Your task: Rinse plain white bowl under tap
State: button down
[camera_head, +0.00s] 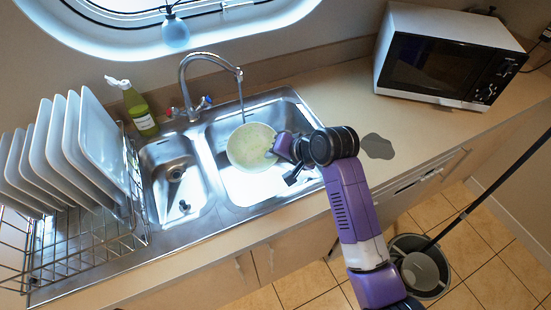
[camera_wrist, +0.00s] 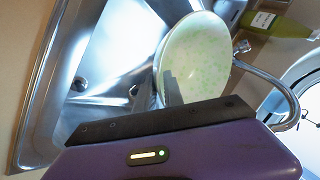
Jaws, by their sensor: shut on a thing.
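The bowl (camera_head: 250,145) is pale with green specks over its inside. It is over the large right basin of the steel sink (camera_head: 235,188), under the tap (camera_head: 187,75). A thin streak runs down from the spout towards the bowl's far rim and looks like water. My gripper (camera_head: 278,149) is shut on the bowl's right rim. In the wrist view the bowl (camera_wrist: 195,55) is tilted in the picture, with a grey finger (camera_wrist: 172,88) across its inside. The other finger is mostly hidden.
A dish rack (camera_head: 85,245) with several white plates (camera_head: 95,130) stands left of the sink. A green bottle (camera_head: 138,108) is behind the small basin. A microwave (camera_head: 445,60) stands at the right. A dark patch (camera_head: 377,146) marks the counter. A bucket (camera_head: 425,265) is on the floor.

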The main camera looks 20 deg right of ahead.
aim_at(255, 151)
jog(key=w+d+f+b, duration=0.1)
jog(key=w+b, duration=0.4)
jog(key=w, duration=0.2)
jog(key=w+d+f+b, duration=0.2)
jog(key=w+b, duration=0.3)
jog(key=w, duration=0.3)
jog(key=shift+d, duration=0.3)
jog(key=shift+r, duration=0.1)
jog(key=s+a+p, duration=0.2)
jog(key=s+p, duration=0.6)
jog(key=s, duration=0.1)
jog(key=shift+s+a+p, duration=0.15)
jog(key=shift+s+p, duration=0.15)
jog(key=shift+p, duration=0.05)
dwell(0.4)
